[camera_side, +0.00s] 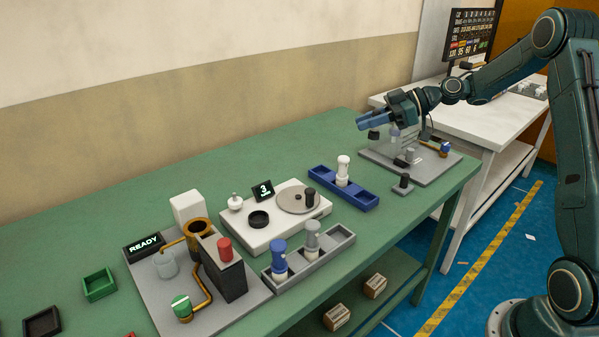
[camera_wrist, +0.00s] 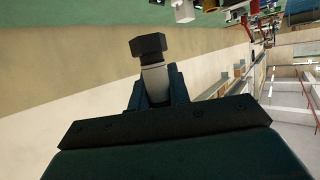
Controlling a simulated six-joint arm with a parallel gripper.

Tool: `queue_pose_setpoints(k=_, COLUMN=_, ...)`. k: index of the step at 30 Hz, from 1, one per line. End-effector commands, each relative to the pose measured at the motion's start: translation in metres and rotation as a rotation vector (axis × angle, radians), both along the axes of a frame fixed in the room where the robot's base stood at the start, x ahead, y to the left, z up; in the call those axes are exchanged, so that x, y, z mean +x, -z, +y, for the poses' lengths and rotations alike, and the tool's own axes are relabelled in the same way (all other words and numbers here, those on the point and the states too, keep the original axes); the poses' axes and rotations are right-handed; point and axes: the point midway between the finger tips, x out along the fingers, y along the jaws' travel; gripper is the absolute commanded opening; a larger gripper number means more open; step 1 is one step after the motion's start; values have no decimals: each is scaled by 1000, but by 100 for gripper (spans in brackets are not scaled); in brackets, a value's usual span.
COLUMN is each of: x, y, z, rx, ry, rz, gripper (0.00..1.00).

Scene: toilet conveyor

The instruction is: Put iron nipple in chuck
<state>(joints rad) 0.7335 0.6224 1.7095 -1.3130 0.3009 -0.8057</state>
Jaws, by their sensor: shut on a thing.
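My gripper (camera_side: 368,122) is at the back right of the green table, above the grey plate of a small fixture (camera_side: 438,167). It is shut on a part with a dark angular head (camera_wrist: 148,46) and a light grey body (camera_wrist: 155,77), seen in the wrist view between the fingers. The dark head (camera_side: 374,135) also seems to show just below the fingers in the side view, clear of the table. I take this part for the iron nipple. I cannot tell which piece of the fixture is the chuck; a grey upright piece (camera_side: 409,154) stands on its plate.
A small dark post on a base (camera_side: 403,184) stands in front of the fixture. A blue tray (camera_side: 358,198) holds a white bottle-like item (camera_side: 343,169). A grey tray (camera_side: 345,236) and a white unit with a round plate (camera_side: 298,199) are farther left. Table around is partly clear.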

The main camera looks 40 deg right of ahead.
Motion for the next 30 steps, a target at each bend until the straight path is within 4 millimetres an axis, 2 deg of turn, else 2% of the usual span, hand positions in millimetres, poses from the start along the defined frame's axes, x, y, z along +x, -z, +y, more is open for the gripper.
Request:
queue_pose_setpoints(k=20, x=2, y=-1, z=3, rx=-1, ry=0, rz=-1, gripper=0)
queue_pose_setpoints(k=26, x=13, y=-2, z=19, rx=-1, ry=2, rz=-2, gripper=0)
queue_pose_setpoints(k=30, x=28, y=-2, z=42, rx=-1, ry=9, rz=-1, gripper=0)
